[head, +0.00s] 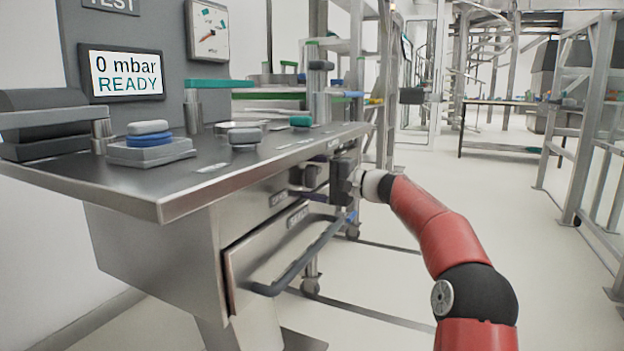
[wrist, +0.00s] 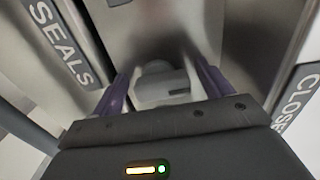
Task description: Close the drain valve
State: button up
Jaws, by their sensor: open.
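My gripper (head: 308,186) is at the front of the steel bench (head: 190,186), under the right part of the worktop.
A label reading CLOSE (wrist: 296,98), partly cut off, is at the right. A SEALS label (wrist: 62,45) is at the left. A drawer (head: 262,262) with a dark bar handle (head: 305,256) sits below my gripper. A screen (head: 124,73) reads 0 mbar READY.

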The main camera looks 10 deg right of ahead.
jog(key=v, duration=0.7)
jog(key=shift+s+d, duration=0.25)
jog(key=shift+d, duration=0.05)
jog(key=shift+d, duration=0.1)
